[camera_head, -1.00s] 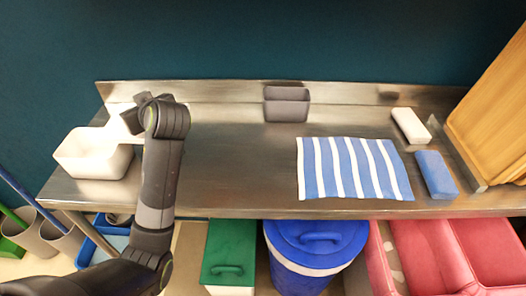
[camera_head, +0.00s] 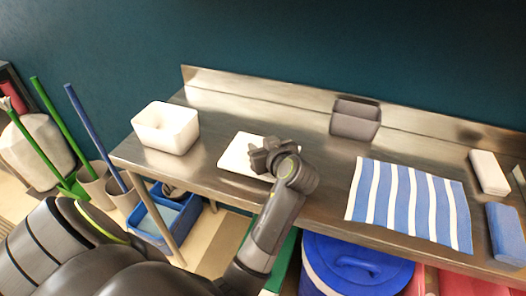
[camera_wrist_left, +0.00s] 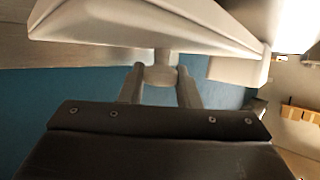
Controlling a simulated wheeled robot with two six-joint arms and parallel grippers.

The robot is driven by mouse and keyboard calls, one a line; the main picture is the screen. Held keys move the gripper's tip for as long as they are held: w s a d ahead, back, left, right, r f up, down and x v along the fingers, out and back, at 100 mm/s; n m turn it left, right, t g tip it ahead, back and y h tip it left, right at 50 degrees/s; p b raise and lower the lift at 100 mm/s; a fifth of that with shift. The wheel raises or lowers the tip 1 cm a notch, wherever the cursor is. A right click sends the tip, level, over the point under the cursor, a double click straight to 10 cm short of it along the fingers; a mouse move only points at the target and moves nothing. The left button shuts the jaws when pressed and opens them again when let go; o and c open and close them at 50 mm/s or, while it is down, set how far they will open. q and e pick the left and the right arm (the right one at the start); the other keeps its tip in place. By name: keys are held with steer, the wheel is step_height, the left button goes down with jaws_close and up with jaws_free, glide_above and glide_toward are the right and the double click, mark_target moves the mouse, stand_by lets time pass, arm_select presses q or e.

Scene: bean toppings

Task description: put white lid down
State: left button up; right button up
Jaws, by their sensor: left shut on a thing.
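The white lid (camera_head: 240,158) is a flat square piece at the middle of the steel table, right of the open white container (camera_head: 165,138). My left gripper (camera_head: 270,152) is shut on the lid and covers its right part. In the left wrist view the lid (camera_wrist_left: 140,24) fills the top, and the two fingers (camera_wrist_left: 161,80) pinch its small knob. I cannot tell whether the lid touches the table or hangs just above it. My right gripper is not in view.
A grey divided holder (camera_head: 355,120) stands at the back of the table (camera_head: 220,105). A striped cloth (camera_head: 410,205), a white block (camera_head: 489,172) and a blue block (camera_head: 506,232) lie to the right. Bare steel shows between container and holder. Blue bin (camera_head: 355,268) stands below.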

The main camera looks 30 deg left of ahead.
arm_select(q)
step_height(320, 180, down, 2)
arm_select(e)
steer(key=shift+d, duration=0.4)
arm_select(q)
steer(key=shift+f, duration=0.15)
steer(key=o, duration=1)
steer(key=shift+c, duration=0.2)
